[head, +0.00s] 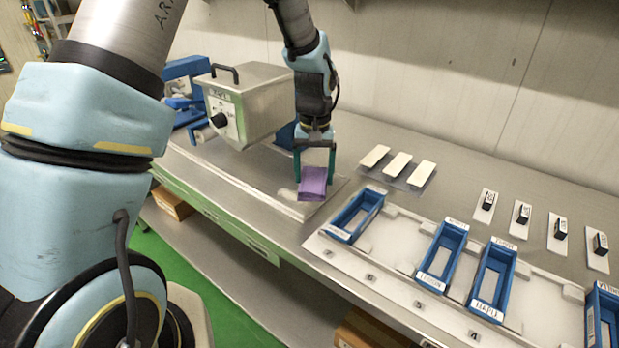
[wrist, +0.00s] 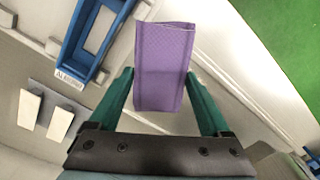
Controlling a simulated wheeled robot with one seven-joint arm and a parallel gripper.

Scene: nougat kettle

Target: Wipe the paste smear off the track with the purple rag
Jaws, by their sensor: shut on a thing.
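My gripper (head: 315,172) reaches down over the steel bench, its two green fingers shut on the purple rag (head: 312,187). In the wrist view the rag (wrist: 163,65) hangs between the fingers (wrist: 160,92) and extends past their tips. The rag is over the right end of a pale, flat track (head: 245,184) along the bench front; whether it touches the surface I cannot tell. A small pale patch (head: 287,195) shows just left of the rag and may be the paste smear. The surface under the rag is hidden.
A boxy metal machine with a black knob (head: 240,105) stands left of my gripper. To the right, a white board (head: 395,235) holds several blue trays (head: 352,214). Pale blocks (head: 398,164) lie behind it.

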